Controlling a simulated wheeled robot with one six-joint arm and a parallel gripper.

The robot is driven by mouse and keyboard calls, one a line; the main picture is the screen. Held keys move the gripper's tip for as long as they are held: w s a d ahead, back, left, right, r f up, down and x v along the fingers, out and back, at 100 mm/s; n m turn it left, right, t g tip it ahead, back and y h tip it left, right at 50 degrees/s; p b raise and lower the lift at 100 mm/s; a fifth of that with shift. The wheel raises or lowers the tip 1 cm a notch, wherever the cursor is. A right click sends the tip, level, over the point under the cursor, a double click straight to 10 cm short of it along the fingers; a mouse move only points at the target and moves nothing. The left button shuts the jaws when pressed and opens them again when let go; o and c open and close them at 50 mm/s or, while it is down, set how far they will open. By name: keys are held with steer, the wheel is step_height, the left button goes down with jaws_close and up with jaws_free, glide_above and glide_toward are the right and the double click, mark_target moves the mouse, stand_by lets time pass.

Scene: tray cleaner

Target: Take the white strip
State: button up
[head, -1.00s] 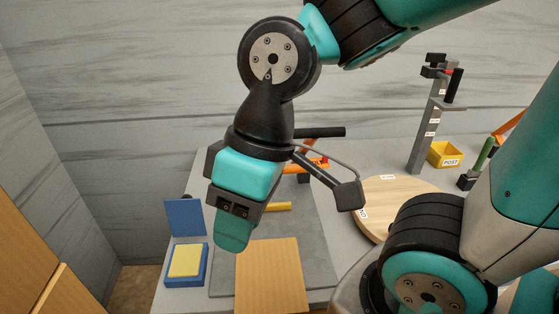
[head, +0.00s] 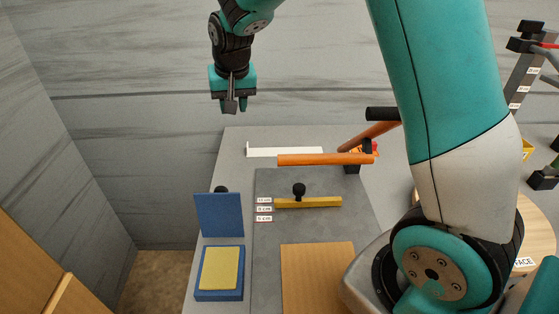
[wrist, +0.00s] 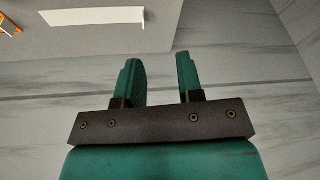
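The white strip (head: 290,152) lies flat near the back edge of the grey table, with a small upright piece at its left end. It also shows in the wrist view (wrist: 95,17) at the top, left of the fingers. My gripper (head: 236,106) is raised above and behind the table's back left corner, apart from the strip. In the wrist view my gripper (wrist: 160,78) has its two green fingers spread with nothing between them.
An orange bar (head: 318,160) lies just in front of the strip's right part. A yellow bar with a black knob (head: 315,202) rests on the dark grey mat (head: 268,235). A blue box with a yellow pad (head: 220,270) and a wooden board (head: 318,280) stand nearer.

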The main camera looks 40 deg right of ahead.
steer(key=w+d+f+m+h, duration=0.2)
steer(key=w+d+f+m, duration=0.1)
steer(key=w+d+f, duration=0.25)
steer(key=p, duration=0.2)
glide_toward(248, 149)
steer(key=shift+w+d+f, duration=0.15)
steer(key=shift+d, duration=0.55)
steer(key=shift+a+p+x, duration=0.15)
steer(key=shift+p+x, duration=0.2)
steer(key=shift+x, duration=0.65)
steer(key=shift+a+p+x, duration=0.2)
steer(key=shift+p+x, duration=0.15)
steer(key=shift+x, duration=0.7)
steer(key=shift+a+p+x, duration=0.15)
steer(key=shift+p+x, duration=0.2)
steer(key=shift+x, duration=0.65)
steer(key=shift+f, duration=0.15)
jaws_close()
